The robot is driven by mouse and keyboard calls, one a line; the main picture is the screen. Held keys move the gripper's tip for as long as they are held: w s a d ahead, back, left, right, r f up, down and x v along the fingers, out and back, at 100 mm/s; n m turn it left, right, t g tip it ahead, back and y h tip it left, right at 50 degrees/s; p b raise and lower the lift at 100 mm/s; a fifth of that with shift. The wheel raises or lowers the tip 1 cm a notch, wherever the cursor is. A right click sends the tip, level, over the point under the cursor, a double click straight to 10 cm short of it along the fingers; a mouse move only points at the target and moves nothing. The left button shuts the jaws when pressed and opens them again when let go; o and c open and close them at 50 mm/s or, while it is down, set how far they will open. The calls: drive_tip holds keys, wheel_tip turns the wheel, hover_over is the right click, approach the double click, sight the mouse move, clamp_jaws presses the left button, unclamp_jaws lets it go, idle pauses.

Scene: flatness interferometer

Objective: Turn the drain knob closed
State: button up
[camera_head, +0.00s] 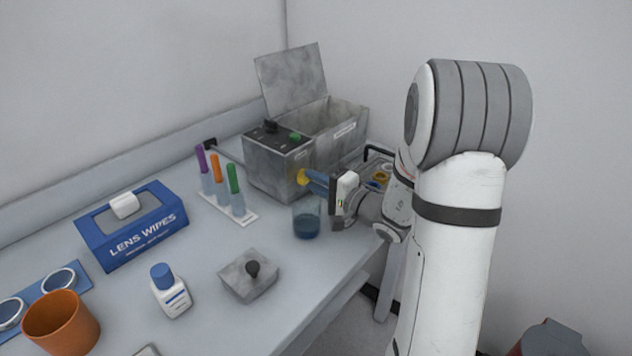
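A grey metal bath unit (285,165) stands at the back of the bench, with a black knob and a green knob (295,137) on its top. A small yellow part (302,177), which looks like the drain knob, shows low at its front right. My gripper (312,180) reaches in from the right, with its blue fingers pointing left at the yellow part. The fingertips are at or against it; I cannot tell whether they grip it, because the fingers overlap in this view. The knob's turn position is too small to read.
A beaker of dark blue liquid (307,222) stands just below my gripper. A rack of capped tubes (228,204), a lens wipes box (130,225), a white bottle (171,291), a grey block with a black knob (247,277) and an orange cup (62,323) stand leftward.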

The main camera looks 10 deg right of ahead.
clamp_jaws()
drive_tip(key=shift+f+m+b, duration=0.1)
drive_tip(key=shift+m+b, duration=0.3)
drive_tip(key=shift+m, duration=0.2)
drive_tip(key=shift+m+b, duration=0.45)
drive_tip(key=shift+m, duration=1.25)
drive_tip(key=shift+o, duration=2)
unclamp_jaws()
